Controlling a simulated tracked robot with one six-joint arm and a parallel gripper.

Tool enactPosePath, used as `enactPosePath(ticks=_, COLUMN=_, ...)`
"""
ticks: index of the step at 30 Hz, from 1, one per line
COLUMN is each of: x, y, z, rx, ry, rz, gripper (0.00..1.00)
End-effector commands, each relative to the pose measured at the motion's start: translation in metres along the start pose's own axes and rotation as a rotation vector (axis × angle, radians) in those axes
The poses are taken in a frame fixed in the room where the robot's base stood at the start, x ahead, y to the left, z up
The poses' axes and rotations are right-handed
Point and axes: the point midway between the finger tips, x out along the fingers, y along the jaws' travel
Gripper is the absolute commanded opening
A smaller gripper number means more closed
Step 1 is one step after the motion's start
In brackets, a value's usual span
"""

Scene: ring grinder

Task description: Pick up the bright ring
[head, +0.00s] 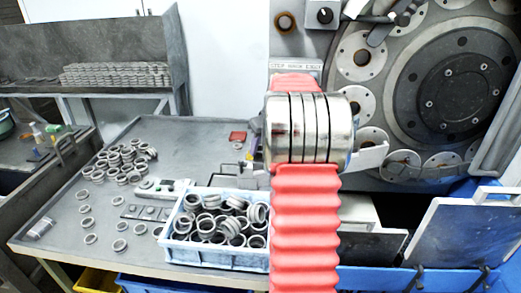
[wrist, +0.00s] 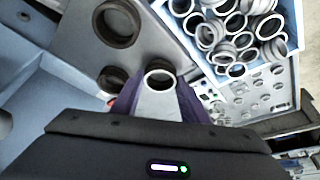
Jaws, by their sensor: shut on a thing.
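In the wrist view, my gripper (wrist: 155,92) reaches up from the bottom edge, with a pale wedge-shaped part and dark purple sides. The bright ring (wrist: 160,72) is at its tip, with a pale rim and dark centre. My gripper is shut on it. The lower part of the ring is partly covered, so the exact contact is unclear. In the head view, my gripper and the held ring cannot be clearly made out; my red ribbed arm and shiny metal joint fill the middle.
A pale blue crate (head: 215,261) of rings stands on the grey bench (head: 60,215), with many loose rings (head: 122,162) to its left. The crate's rings also show in the wrist view (wrist: 235,35). The grinder (head: 455,90), with its round disc, stands at right.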

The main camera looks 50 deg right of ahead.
Motion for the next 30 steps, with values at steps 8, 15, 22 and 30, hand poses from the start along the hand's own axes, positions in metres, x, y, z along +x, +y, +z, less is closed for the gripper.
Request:
enactPosePath(ticks=8, x=-0.027, y=0.000, z=-0.012, rx=-0.002, ry=0.004, rz=0.002, gripper=0.15)
enactPosePath(ticks=15, x=-0.066, y=0.000, z=-0.028, rx=-0.002, ry=0.003, rz=0.002, gripper=0.15)
enactPosePath(ticks=22, x=-0.089, y=0.000, z=-0.038, rx=-0.001, ry=0.002, rz=0.001, gripper=0.15)
enactPosePath(ticks=30, x=-0.092, y=-0.001, z=-0.038, rx=-0.001, ry=0.001, rz=0.000, gripper=0.15)
